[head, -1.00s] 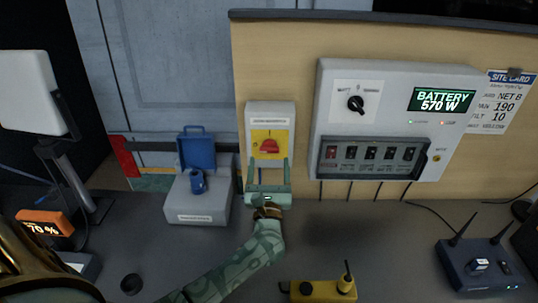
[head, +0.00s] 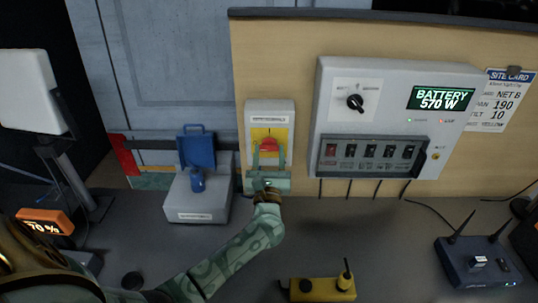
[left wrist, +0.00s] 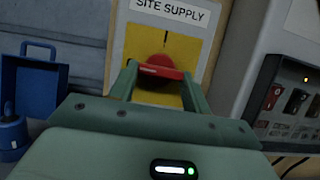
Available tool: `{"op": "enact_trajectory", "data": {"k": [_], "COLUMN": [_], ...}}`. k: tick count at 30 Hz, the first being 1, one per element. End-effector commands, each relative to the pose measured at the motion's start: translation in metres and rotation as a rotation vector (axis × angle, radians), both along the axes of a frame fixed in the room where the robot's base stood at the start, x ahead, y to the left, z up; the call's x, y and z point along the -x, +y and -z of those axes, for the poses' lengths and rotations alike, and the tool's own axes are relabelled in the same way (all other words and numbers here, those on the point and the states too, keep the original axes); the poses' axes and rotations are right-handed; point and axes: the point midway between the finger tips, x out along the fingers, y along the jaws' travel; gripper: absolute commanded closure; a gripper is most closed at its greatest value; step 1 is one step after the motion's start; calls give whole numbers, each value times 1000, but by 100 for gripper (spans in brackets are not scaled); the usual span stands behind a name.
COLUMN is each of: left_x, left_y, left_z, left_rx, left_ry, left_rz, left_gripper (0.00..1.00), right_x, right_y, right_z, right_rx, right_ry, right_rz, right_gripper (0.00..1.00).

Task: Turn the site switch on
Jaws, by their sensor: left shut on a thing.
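The site switch (head: 269,144) is a red rotary handle on a yellow plate, on a pale grey box fixed to the wooden panel. In the left wrist view the red handle (left wrist: 158,72) shows below a label reading "SITE SUPPLY", and a dark mark stands above it on the plate. My green left gripper (head: 268,158) reaches up to the box from below. The handle's lower part is partly hidden by the fingers. My right gripper is not in view.
A battery panel (head: 335,100) with a dial and several rocker switches is to the right. A yellow device (head: 318,290) lies on the desk in front.

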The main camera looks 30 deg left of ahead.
Motion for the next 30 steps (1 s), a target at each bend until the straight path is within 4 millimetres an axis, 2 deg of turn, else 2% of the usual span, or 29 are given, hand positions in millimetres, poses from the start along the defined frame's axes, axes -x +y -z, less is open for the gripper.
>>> {"op": "enact_trajectory", "data": {"k": [8, 14, 30], "left_x": [1, 2, 5], "left_y": [1, 3, 7], "left_z": [-1, -3, -8], "left_rx": [-102, -244, -682], "left_ry": [65, 151, 421], "left_rz": [0, 1, 2], "left_gripper": [75, 75, 75], "right_x": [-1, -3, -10], "right_y": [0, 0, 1], "right_z": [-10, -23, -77], "right_rx": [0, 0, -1], "right_ry": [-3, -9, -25], "right_rz": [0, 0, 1], "right_gripper": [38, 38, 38]}}
